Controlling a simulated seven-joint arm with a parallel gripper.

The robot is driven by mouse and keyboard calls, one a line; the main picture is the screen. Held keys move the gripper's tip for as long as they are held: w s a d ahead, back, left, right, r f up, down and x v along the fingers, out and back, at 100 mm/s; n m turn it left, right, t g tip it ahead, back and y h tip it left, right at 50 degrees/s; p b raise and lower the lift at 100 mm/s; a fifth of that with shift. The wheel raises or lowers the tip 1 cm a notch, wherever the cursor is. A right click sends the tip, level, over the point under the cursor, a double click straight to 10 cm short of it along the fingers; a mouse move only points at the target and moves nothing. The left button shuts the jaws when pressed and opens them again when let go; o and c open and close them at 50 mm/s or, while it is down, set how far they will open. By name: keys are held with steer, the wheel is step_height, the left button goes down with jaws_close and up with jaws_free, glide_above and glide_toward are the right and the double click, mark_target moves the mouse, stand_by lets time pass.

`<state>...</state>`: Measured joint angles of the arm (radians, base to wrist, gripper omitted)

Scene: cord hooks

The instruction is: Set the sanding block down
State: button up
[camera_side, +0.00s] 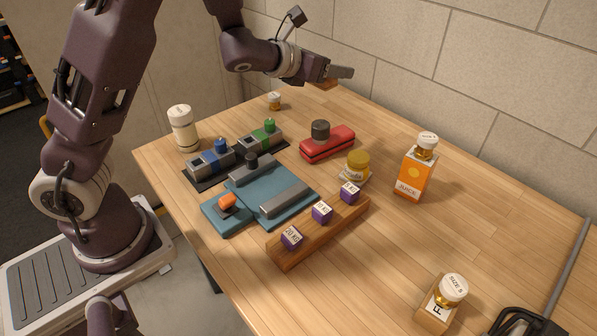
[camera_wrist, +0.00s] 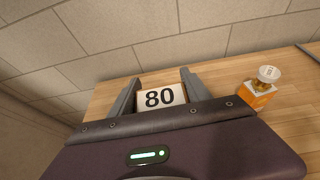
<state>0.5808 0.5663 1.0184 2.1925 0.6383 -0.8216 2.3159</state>
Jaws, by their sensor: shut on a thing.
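The sanding block (camera_wrist: 160,98), with a white face marked "80", sits between the two fingers of my gripper (camera_wrist: 161,88) in the wrist view. My gripper is shut on it. In the side view my gripper (camera_side: 338,74) is at the top, over the far end of the table by the wall. The block (camera_side: 326,84) shows there as a small brown piece under the fingers, partly hidden. It looks held above the wooden table (camera_side: 400,240), though the gap is hard to judge.
A red case (camera_side: 327,144), an orange juice carton (camera_side: 415,172), a blue fixture (camera_side: 262,195), a white bottle (camera_side: 182,128) and a wooden rail with purple cubes (camera_side: 322,212) stand nearer. The block wall (camera_side: 420,60) bounds the back.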

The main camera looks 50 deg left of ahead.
steer(key=s, duration=0.1)
steer(key=s+d, duration=0.2)
steer(key=shift+s+d+r, duration=0.1)
steer(key=shift+r, duration=0.2)
steer(key=a+f+n+g+y, duration=0.1)
steer(key=a+f+n+y, duration=0.15)
steer(key=a, duration=0.55)
steer(key=a+f+n+y, duration=0.2)
steer(key=a+f+y, duration=0.15)
steer(key=a, duration=0.55)
steer(key=n+g+y, duration=0.3)
steer(key=n, duration=0.1)
glide_above(238, 125)
step_height(238, 125, down, 5)
step_height(238, 125, down, 10)
steer(key=shift+a+f, duration=0.1)
steer(key=shift+f, duration=0.15)
steer(key=shift+f, duration=0.5)
